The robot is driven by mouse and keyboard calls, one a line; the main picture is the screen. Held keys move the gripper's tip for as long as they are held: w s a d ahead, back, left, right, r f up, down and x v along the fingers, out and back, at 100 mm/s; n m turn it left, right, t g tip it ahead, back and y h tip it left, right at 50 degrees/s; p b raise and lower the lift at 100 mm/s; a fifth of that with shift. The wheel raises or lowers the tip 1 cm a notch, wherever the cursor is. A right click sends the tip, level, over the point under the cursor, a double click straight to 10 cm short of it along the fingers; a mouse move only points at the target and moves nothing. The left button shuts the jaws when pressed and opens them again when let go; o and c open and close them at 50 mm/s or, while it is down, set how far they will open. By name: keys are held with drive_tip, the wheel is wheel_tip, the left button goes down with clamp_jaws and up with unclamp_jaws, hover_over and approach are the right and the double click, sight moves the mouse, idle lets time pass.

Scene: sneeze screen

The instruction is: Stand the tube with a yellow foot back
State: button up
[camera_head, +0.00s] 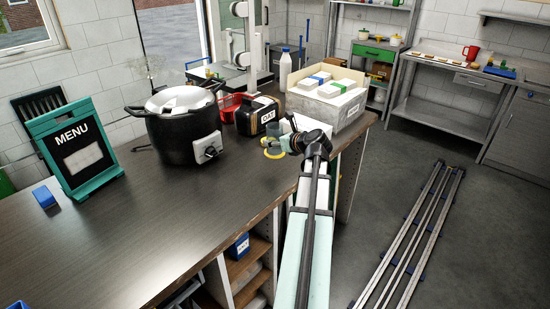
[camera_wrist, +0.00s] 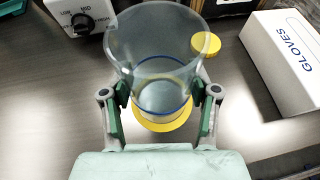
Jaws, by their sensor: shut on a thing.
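The clear tube with a yellow foot is in my gripper (camera_wrist: 161,94). In the wrist view the tube (camera_wrist: 155,45) has its wide open rim towards the camera and its yellow foot (camera_wrist: 163,118) below, beyond the green finger pads. The pads press on its sides. In the head view my gripper (camera_head: 281,146) is over the right part of the dark counter, and the tube is mostly hidden there. I cannot tell whether the foot touches the counter. A small round yellow thing (camera_wrist: 206,43) shows just beyond the tube's rim.
A white gloves box (camera_wrist: 285,62) stands close on the right in the wrist view. The black cooker (camera_head: 183,125) and a black labelled container (camera_head: 257,115) stand behind. A carton (camera_head: 328,98) is at the back right. The counter's left part (camera_head: 120,220) is mostly bare.

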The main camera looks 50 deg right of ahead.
drive_tip(key=shift+f+p, duration=0.45)
drive_tip(key=shift+f, duration=3.6)
drive_tip(key=shift+f, duration=0.15)
drive_tip(key=o, duration=1.2)
drive_tip(key=shift+c, duration=0.2)
drive_tip(key=b+v, duration=0.2)
drive_tip(key=v, duration=1)
